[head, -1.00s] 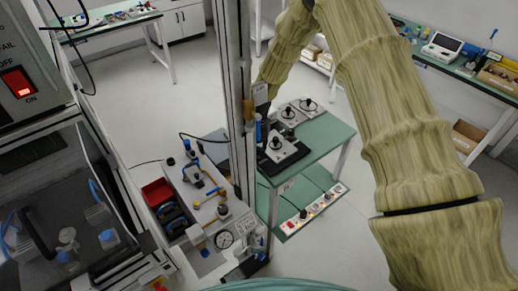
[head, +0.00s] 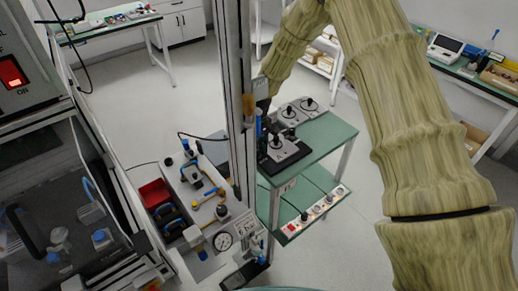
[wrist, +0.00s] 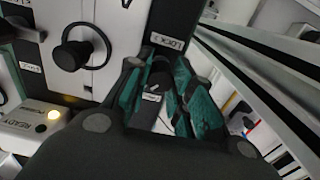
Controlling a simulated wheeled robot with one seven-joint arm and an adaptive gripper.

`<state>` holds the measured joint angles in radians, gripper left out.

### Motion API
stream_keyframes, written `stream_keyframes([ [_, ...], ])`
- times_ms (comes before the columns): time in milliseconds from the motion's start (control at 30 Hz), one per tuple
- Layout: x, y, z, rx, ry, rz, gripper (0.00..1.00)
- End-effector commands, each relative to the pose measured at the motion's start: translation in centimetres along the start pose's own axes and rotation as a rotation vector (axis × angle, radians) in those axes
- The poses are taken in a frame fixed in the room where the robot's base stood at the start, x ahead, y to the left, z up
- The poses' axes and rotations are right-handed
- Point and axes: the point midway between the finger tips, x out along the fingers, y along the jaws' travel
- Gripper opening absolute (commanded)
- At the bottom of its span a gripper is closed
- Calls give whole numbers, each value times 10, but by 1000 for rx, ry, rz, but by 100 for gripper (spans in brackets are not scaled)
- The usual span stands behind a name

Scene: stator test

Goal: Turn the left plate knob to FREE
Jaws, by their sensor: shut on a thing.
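In the wrist view my gripper (wrist: 161,88) has its teal-padded fingers closed on a dark knob (wrist: 158,70) on a black plate. A small white label (wrist: 166,42) that seems to read LOCK lies just beyond the knob. A second pale label (wrist: 152,97) shows between the fingers; I cannot read it. The knob's pointing direction is not clear. In the head view my gripper is largely hidden behind the upright post, near the black plate's left side.
A round black knob (wrist: 78,50) stands on a white plate beside my gripper. A lit button (wrist: 54,115) is near a READY label. In the head view the green table (head: 331,133) carries several knobbed plates. A metal post (head: 235,100) stands close in front.

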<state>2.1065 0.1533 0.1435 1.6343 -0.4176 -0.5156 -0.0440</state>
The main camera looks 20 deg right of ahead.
Motion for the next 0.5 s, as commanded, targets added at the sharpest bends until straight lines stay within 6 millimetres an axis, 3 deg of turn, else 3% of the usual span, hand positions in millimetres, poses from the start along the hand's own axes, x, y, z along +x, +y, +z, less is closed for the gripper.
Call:
stream_keyframes([
  [500,-1,2,-1,-422,3,2,0],
])
